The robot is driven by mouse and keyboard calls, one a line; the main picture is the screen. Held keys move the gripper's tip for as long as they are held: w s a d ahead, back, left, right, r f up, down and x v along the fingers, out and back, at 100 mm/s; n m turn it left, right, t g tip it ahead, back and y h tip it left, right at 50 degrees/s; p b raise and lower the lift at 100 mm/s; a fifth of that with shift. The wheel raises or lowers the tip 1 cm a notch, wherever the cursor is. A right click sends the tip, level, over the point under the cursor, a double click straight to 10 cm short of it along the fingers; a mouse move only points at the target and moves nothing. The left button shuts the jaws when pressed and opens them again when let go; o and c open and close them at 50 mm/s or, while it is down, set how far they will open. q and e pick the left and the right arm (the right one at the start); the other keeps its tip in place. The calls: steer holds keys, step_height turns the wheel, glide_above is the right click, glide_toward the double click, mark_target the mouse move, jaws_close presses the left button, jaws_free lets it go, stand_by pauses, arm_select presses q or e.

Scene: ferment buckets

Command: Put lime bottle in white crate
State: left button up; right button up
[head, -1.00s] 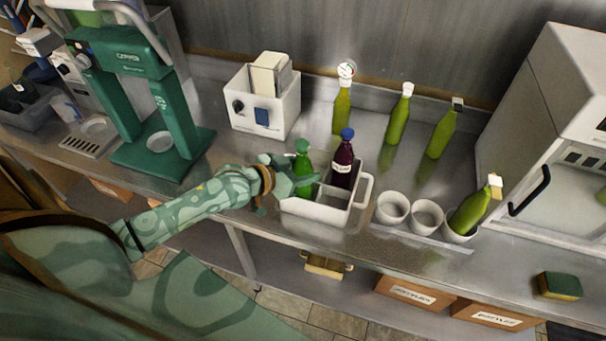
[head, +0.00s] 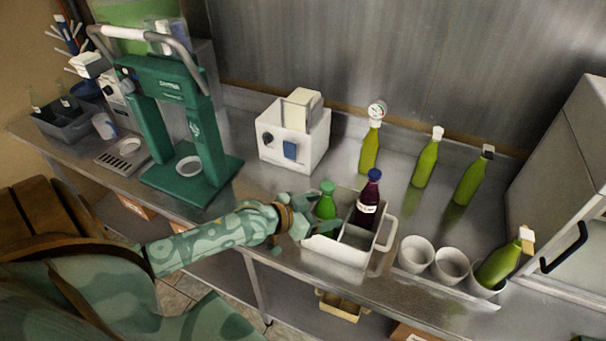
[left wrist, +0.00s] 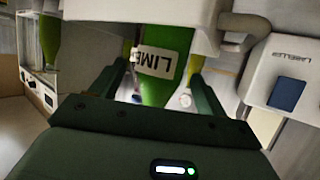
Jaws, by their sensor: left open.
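The lime bottle (head: 325,207), green with a green cap, stands upright in the left compartment of the white crate (head: 338,250). In the left wrist view the bottle (left wrist: 155,94) shows its white "LIM…" label between my fingers. My left gripper (head: 316,226) is at the left side of the crate, open, with its fingers on either side of the bottle. The fingers partly hide the bottle's lower part in the head view. A dark bottle (head: 368,208) with a blue cap and white label stands in the crate's other compartment. My right gripper is out of view.
White cups (head: 416,254) stand right of the crate, one holding a tilted green bottle (head: 498,264). Several green bottles (head: 425,165) stand behind. A white labeller box (head: 290,145) is behind the crate, and a green press (head: 190,185) stands at left.

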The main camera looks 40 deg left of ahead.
arm_select(q)
steer(key=p+v, duration=0.1)
steer(key=v, duration=0.9)
steer(key=shift+s+p, duration=0.2)
steer(key=shift+p, duration=0.15)
